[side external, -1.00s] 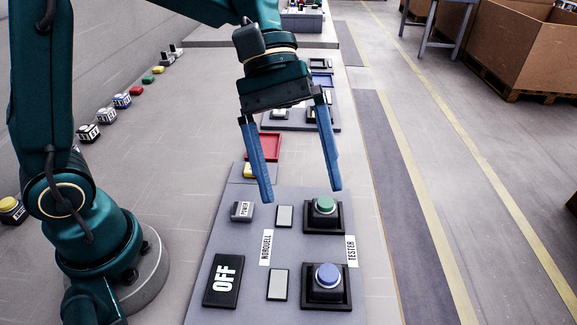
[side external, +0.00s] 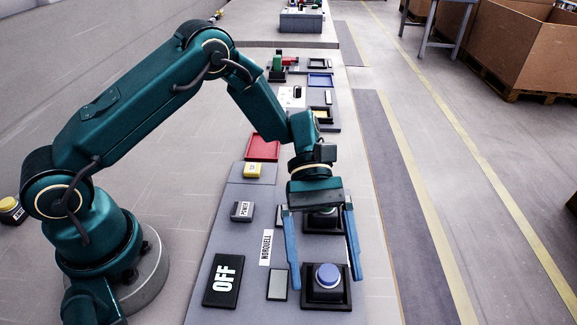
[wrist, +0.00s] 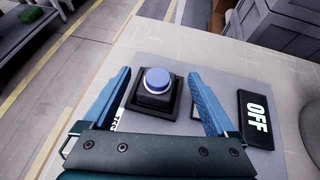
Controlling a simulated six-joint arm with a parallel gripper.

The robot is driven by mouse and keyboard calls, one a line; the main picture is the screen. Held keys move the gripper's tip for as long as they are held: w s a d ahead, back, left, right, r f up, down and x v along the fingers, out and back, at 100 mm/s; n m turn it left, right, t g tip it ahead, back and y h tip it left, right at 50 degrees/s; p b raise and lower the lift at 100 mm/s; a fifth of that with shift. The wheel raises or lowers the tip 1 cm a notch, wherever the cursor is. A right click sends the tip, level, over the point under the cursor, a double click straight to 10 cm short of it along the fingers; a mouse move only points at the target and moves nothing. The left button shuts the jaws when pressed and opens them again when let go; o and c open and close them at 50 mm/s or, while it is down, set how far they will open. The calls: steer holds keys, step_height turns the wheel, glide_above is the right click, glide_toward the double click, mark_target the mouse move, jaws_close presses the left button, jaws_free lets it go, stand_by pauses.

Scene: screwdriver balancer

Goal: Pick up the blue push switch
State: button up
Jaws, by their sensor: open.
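The blue push switch (side external: 327,276) has a round blue cap on a black square base and stands upright in its black socket at the near right of the grey panel. It also shows in the wrist view (wrist: 157,83), between and ahead of the finger tips. My gripper (side external: 326,286) is open and empty. In the side view its two blue fingers point down, one on each side of the switch in the picture. I cannot tell the exact height of the tips. The fingers do not appear to touch the switch.
A green-capped switch in a black base (side external: 322,221) is partly hidden behind my gripper. A black OFF plate (side external: 223,281) and a pale rectangle (side external: 277,285) lie left of the blue switch.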

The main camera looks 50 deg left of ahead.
steer(key=shift+x, duration=0.8)
steer(key=shift+a, duration=0.1)
steer(key=c, duration=1.4)
steer(key=shift+r, duration=0.15)
steer(key=shift+c, duration=0.3)
